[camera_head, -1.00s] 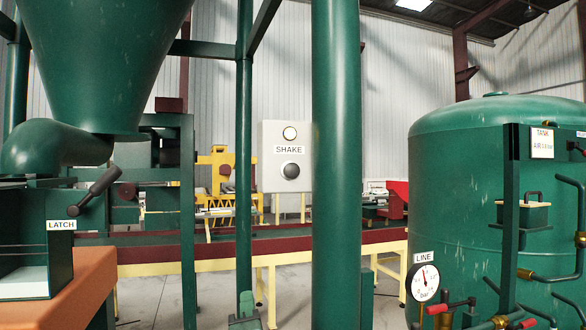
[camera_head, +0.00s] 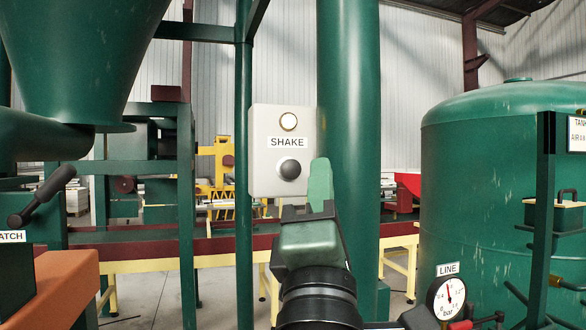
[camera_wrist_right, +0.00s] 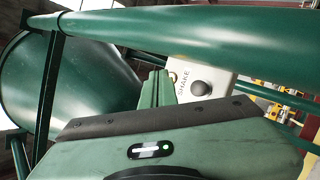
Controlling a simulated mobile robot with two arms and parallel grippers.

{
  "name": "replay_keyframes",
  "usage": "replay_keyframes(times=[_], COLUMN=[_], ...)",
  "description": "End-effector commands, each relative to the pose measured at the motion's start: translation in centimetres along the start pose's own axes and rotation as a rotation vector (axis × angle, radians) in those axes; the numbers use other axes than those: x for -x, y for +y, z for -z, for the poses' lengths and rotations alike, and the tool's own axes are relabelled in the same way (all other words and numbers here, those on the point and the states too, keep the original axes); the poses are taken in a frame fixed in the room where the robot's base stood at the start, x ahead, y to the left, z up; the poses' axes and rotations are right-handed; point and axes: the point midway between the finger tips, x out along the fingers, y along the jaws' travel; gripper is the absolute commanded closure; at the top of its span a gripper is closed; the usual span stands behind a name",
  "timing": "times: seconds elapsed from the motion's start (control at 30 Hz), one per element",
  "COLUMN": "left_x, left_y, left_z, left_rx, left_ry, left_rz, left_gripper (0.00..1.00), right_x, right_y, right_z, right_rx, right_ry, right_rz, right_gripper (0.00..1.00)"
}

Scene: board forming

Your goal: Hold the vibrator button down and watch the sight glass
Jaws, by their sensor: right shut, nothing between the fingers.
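The vibrator button (camera_head: 290,169) is a dark round knob on the pale SHAKE box (camera_head: 262,185), beside a green post. It also shows in the right wrist view (camera_wrist_right: 200,88). Above it sits a pale brass-rimmed disc (camera_head: 289,121); whether it is a lamp or a glass I cannot tell. No clear sight glass shows. My right gripper (camera_head: 320,185) is shut and empty, fingers pointing up, just right of and below the button. In the head view it appears apart from the button; the wrist view shows its fingers (camera_wrist_right: 158,88) left of the box. My left gripper is out of view.
A thick green post (camera_head: 350,100) stands right behind the gripper and a thinner one (camera_head: 244,230) at the box's left. A green hopper (camera_head: 75,60) hangs at left above the latch lever (camera_head: 45,195). A green tank (camera_head: 480,220) and LINE gauge (camera_head: 446,298) are at right.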

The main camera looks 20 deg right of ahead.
Motion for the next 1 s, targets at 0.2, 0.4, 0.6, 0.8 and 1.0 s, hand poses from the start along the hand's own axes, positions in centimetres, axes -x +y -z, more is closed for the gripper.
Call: replay_keyframes(times=[0.2, 0.4, 0.6, 0.8, 1.0], left_x=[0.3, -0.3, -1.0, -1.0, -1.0], left_y=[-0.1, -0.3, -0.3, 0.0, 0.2], left_z=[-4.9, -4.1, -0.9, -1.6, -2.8], left_rx=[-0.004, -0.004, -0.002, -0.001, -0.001], left_ry=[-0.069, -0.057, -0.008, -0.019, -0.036], left_rz=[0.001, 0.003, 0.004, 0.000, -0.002], left_gripper=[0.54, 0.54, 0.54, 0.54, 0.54], right_x=[-0.2, -1.4, -3.4, -5.2, -6.0], right_y=[-0.2, -1.2, -2.7, -3.9, -4.5], right_z=[0.2, 1.1, 2.6, 3.9, 4.4], right_rx=[0.001, 0.003, 0.003, 0.002, 0.000], right_ry=[0.001, 0.001, 0.001, 0.001, 0.001], right_rz=[0.001, 0.001, 0.001, 0.003, 0.002], right_gripper=[1.00, 1.00, 1.00, 1.00, 1.00])
